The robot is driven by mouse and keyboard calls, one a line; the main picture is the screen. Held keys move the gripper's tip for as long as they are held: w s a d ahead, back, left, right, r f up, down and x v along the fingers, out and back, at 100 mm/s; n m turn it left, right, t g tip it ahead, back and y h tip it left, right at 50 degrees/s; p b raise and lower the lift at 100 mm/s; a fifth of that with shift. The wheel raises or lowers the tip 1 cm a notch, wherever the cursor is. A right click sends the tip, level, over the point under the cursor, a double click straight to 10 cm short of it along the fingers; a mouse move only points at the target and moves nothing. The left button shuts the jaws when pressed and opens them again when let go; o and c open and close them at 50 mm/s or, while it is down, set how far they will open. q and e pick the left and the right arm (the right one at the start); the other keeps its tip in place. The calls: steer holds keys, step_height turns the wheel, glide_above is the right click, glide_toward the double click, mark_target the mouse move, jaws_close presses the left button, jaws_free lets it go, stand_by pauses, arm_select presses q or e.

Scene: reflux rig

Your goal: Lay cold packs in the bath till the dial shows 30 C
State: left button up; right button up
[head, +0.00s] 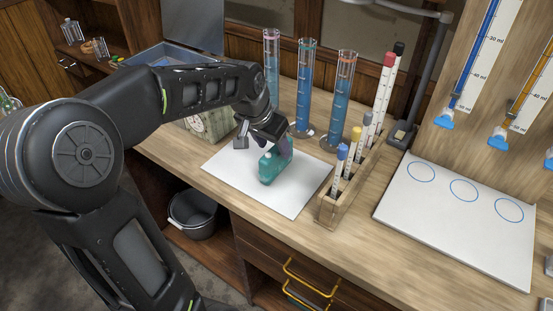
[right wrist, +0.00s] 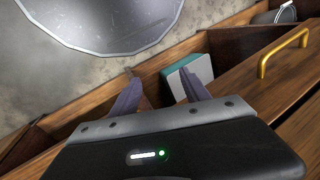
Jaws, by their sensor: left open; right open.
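A teal block (head: 273,167), which looks like a cold pack, is on the white sheet (head: 232,183) on the bench. My left gripper (head: 262,146) is open just above and beside it; one finger overlaps the block, and I cannot tell whether they touch. The bath, a blue-lined tray (head: 150,55), is at the back left, partly hidden by my left arm. A green box with a round dial (head: 196,124) is behind the sheet, its reading too small to make out. In the right wrist view my right gripper (right wrist: 158,82) is open, near a teal-and-white box (right wrist: 188,76) in a wooden compartment.
Tall blue-filled cylinders (head: 305,85) stand behind the sheet. A wooden rack (head: 328,211) of capped tubes is to its right. A white board with circles (head: 450,225) lies further right. A yellow drawer handle (head: 310,278) and a dark bucket (head: 194,215) are below the bench top.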

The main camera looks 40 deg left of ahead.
mark_target(279, 156)
arm_select(q)
steer(key=shift+p+x, duration=0.4)
steer(key=shift+x, duration=2.25)
steer(key=shift+d, duration=0.15)
steer(key=shift+f+b, duration=0.25)
steer(key=shift+b, duration=0.05)
steer(key=shift+c, duration=0.3)
jaws_close()
